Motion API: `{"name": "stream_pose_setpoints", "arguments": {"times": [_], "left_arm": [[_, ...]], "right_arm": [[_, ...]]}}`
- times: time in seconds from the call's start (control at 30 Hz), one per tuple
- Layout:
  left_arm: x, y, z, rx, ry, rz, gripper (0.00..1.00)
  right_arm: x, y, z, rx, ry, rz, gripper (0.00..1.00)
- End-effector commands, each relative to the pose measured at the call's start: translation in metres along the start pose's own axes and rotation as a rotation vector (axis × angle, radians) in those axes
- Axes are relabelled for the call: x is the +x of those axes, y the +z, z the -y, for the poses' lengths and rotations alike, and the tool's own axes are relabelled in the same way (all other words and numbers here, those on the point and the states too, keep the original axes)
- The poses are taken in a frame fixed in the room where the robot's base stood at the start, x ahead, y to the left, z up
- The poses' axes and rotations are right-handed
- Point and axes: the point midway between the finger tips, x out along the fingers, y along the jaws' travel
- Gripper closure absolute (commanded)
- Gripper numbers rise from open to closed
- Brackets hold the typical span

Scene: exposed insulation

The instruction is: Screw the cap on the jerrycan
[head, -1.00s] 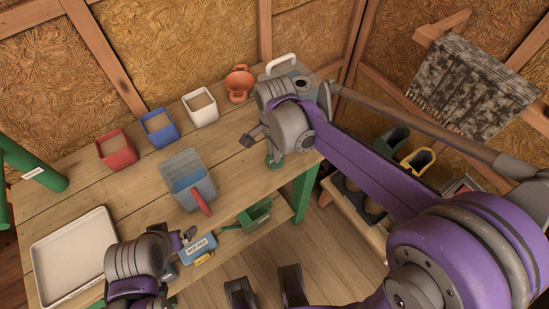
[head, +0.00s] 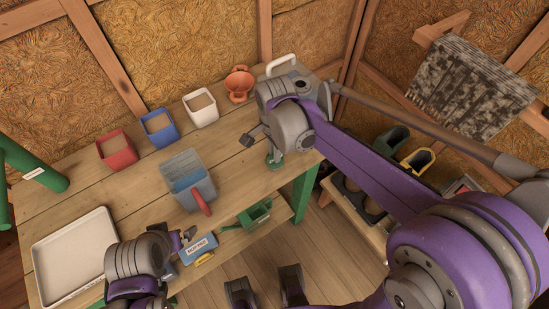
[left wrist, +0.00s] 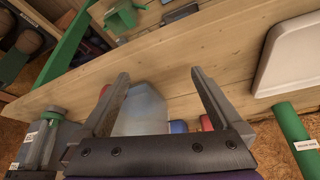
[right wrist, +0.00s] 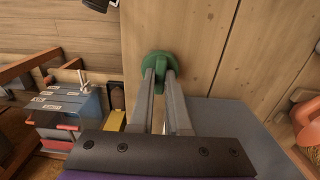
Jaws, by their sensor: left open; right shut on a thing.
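The green cap (right wrist: 158,62) lies on or just above the wooden tabletop, and its raised grip is between the fingertips of my right gripper (right wrist: 161,76). In the head view the cap (head: 274,161) shows below my right wrist, near the table's front right corner. The grey jerrycan (head: 303,83), with a white handle, stands at the back right of the table, partly hidden behind my right arm. It seems to show as the grey surface (right wrist: 235,118) in the right wrist view. My left gripper (left wrist: 160,76) is open and empty over the table's front left.
A blue-grey bin with a red handle (head: 187,182) stands mid-table. Red (head: 117,149), blue (head: 160,127) and white (head: 201,108) pots and an orange pot (head: 238,84) line the back. A white tray (head: 75,255) lies left. The tabletop around the cap is mostly clear.

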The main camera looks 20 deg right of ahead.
Motion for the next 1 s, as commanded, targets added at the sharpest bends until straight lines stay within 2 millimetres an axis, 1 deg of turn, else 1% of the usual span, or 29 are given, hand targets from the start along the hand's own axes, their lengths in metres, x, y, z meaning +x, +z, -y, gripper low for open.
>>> {"name": "stream_pose_setpoints", "arguments": {"times": [0.7,1.0], "left_arm": [[-0.007,-0.005,0.0,0.0,0.0,-0.003,0.01],[-0.016,-0.011,0.0,0.0,0.0,-0.007,0.01]], "right_arm": [[-0.01,0.0,0.0,0.0,0.0,0.0,1.0],[-0.024,0.0,0.0,0.0,-0.001,0.0,1.0]]}}
